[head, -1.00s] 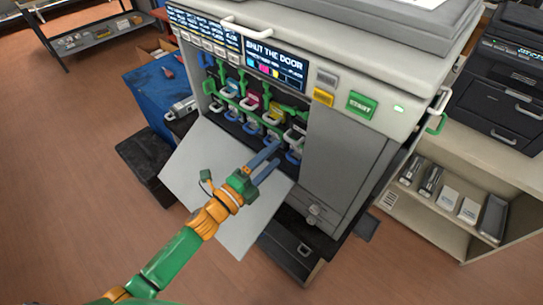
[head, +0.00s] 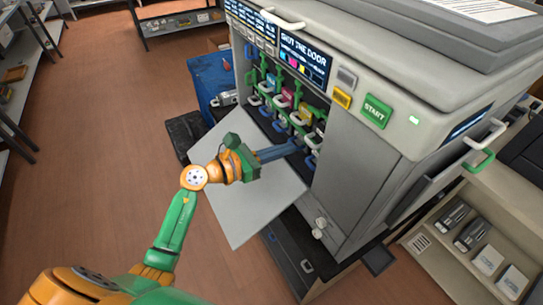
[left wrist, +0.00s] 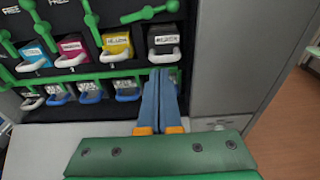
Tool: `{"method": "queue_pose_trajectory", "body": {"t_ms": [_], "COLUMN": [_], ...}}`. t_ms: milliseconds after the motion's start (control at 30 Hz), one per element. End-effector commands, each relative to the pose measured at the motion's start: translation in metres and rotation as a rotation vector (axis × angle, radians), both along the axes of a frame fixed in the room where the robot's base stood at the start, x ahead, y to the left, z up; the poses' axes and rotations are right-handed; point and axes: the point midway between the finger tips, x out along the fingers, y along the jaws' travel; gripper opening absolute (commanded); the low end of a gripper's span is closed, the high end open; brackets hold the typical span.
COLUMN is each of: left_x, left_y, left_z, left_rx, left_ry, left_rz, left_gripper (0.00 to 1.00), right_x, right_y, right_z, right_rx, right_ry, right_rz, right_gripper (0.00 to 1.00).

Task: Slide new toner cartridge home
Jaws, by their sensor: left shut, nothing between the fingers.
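The printer (head: 370,150) stands with its front door (head: 245,205) folded down. Its screen (head: 303,58) reads "SHUT THE DOOR". In the left wrist view the upper row holds a cyan cartridge (left wrist: 30,52), a magenta one (left wrist: 70,46), a yellow one (left wrist: 116,42) and a black one (left wrist: 163,36), each with a pale handle. My left gripper (left wrist: 161,72) is shut and empty, its blue fingers together just below the black cartridge's handle. Whether they touch anything is unclear. In the head view its fingers (head: 294,148) reach over the door into the bay. My right gripper is not in view.
A green rail (left wrist: 95,75) runs under the upper cartridges, with blue-handled units (left wrist: 90,92) below it. A flat grey panel (left wrist: 236,60) borders the bay on the right. A shelf (head: 450,260) with boxes stands at right. Floor at left is open.

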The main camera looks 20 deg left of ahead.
Motion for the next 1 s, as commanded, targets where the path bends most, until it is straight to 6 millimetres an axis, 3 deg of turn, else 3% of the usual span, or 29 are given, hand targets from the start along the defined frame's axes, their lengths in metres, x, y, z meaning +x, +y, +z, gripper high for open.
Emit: {"method": "queue_pose_trajectory", "body": {"t_ms": [200, 1000], "left_x": [0.017, 0.029], "left_y": [-0.014, -0.023], "left_z": [-0.004, -0.004], "left_rx": [-0.002, -0.006], "left_ry": [-0.001, -0.001], "left_rz": [-0.001, 0.0], "left_gripper": [0.0, 0.0], "right_x": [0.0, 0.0], "right_y": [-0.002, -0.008], "right_z": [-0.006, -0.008], "right_rx": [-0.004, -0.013], "right_ry": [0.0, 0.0], "right_rz": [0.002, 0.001], "right_gripper": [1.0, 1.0]}}
